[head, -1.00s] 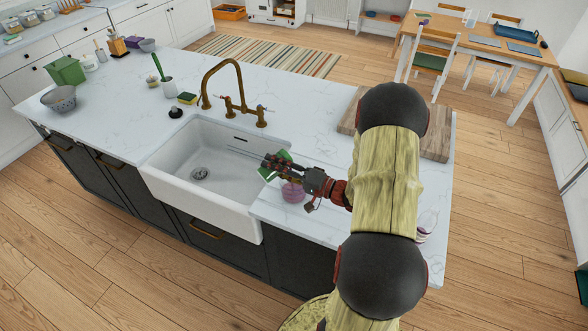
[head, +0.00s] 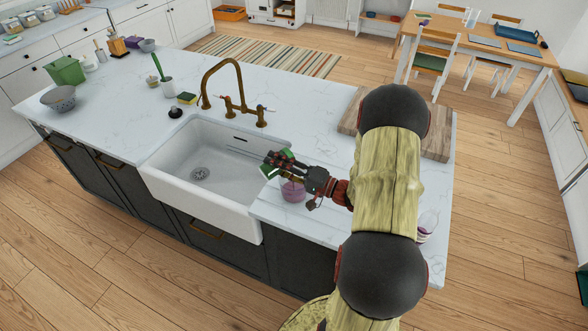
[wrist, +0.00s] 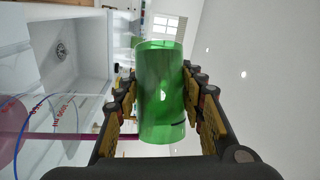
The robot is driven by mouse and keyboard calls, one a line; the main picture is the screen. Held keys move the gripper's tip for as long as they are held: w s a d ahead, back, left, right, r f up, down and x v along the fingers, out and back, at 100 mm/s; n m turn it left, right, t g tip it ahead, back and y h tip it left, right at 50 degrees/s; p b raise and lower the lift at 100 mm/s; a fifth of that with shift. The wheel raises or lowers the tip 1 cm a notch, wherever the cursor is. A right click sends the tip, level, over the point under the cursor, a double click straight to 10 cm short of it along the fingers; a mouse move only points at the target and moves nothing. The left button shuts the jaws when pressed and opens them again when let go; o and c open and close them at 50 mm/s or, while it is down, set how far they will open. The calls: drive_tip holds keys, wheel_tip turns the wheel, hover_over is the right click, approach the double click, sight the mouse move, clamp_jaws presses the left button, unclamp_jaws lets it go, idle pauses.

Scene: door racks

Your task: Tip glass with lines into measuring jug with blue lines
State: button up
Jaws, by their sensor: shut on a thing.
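My gripper (head: 283,164) is shut on a green see-through glass (wrist: 162,95), which lies tipped over between the fingers. The glass also shows in the head view (head: 268,171), partly hidden by the fingers. The clear measuring jug (head: 293,191) stands upright on the counter just below my gripper, right of the sink, with pinkish purple liquid inside. In the wrist view the jug (wrist: 40,108) shows at the left edge with blue lines and red marks. A thin purple stream (wrist: 90,136) runs from the glass's lower end into the jug.
The white sink (head: 215,170) with a brass tap (head: 232,95) lies left of the jug. A wooden board (head: 435,140) lies behind my arm. A clear vessel (head: 427,224) stands at the counter's right edge, partly hidden by my arm. A sponge (head: 187,98) lies behind the sink.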

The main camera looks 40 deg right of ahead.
drive_tip(key=shift+d+f+m+t+b, duration=0.15)
drive_tip(key=shift+f+m+t+b, duration=0.1)
drive_tip(key=shift+m+t+b, duration=0.25)
idle(0.6)
drive_tip(key=shift+r+m, duration=0.1)
drive_tip(key=shift+m, duration=0.2)
drive_tip(key=shift+a+r+n+g+p, duration=0.2)
drive_tip(key=shift+r+n+g+p, duration=0.35)
drive_tip(key=shift+n+p, duration=0.4)
drive_tip(key=shift+a+f+n+g, duration=0.25)
drive_tip(key=shift+a+f+n, duration=0.3)
drive_tip(key=shift+a+n, duration=0.1)
drive_tip(key=shift+w+a+f+n, duration=0.1)
drive_tip(key=shift+a+f+n, duration=0.15)
drive_tip(key=shift+f+n, duration=0.05)
drive_tip(key=shift+f+n+b, duration=0.2)
drive_tip(key=shift+n+b, duration=0.1)
drive_tip(key=shift+b, duration=0.35)
drive_tip(key=shift+f+b, duration=0.15)
drive_tip(key=shift+b, duration=0.15)
